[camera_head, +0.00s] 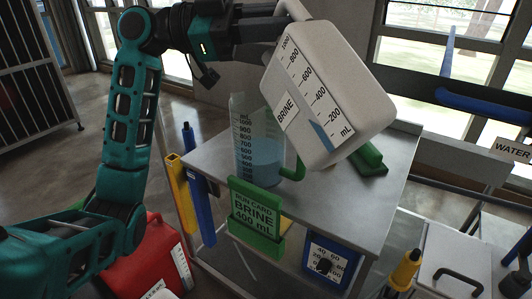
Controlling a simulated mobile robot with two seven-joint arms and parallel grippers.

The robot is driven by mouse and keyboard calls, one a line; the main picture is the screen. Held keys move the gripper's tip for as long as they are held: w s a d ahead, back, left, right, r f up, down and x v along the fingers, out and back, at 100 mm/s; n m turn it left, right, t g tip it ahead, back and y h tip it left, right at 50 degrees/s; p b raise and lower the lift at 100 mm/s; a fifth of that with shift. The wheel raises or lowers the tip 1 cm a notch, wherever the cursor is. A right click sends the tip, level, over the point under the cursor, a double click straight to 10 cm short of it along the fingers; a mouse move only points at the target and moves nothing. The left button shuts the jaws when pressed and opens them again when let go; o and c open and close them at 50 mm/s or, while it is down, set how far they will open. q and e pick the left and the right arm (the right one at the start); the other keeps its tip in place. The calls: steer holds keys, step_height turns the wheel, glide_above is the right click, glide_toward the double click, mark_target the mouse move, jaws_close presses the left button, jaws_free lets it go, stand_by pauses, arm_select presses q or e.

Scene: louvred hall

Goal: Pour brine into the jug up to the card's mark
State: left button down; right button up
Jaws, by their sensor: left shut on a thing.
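My left gripper (268,30) is shut on the white brine canister (352,75) near its upper end. The canister is tilted, held above the table and partly over the jug. Its scale faces me, and a blue liquid strip shows near its 200 mark. Its mouth is hidden, and no stream shows. The clear jug (243,125) stands upright on the table, with a green handle on its right. It holds blue liquid; the surface lies in the lower half of its scale, but the exact reading is unclear. The green card (256,217) reads BRINE 400 mL. My right gripper is not in view.
The grey table (350,215) has a green block (369,159) at its back right. A red container (147,255) stands at lower left, beside yellow and blue posts (199,200). A WATER sign (512,150) is at right.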

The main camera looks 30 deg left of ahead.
mark_target(312, 21)
arm_select(q)
steer(key=m+y, duration=0.1)
steer(key=s+d+r+m+y+p, duration=0.1)
steer(key=shift+d+m+g, duration=0.2)
steer(key=shift+m+g, duration=0.1)
steer(key=shift+m, duration=0.1)
steer(key=shift+d+f, duration=0.15)
steer(key=shift+f, duration=0.05)
steer(key=shift+y, duration=0.3)
steer(key=s+d+r+m+y+p, duration=0.1)
steer(key=p, duration=0.1)
steer(key=s+d+r+m+p, duration=0.1)
steer(key=d+r+p, duration=0.1)
steer(key=shift+d+y, duration=0.25)
steer(key=shift+y, duration=0.15)
steer(key=shift+s+d+r+p, duration=0.15)
steer(key=shift+d+p, duration=0.1)
steer(key=shift+p, duration=0.15)
steer(key=shift+s+d+y, duration=0.1)
steer(key=shift+d+y, duration=0.05)
steer(key=shift+y, duration=0.15)
steer(key=shift+f, duration=0.2)
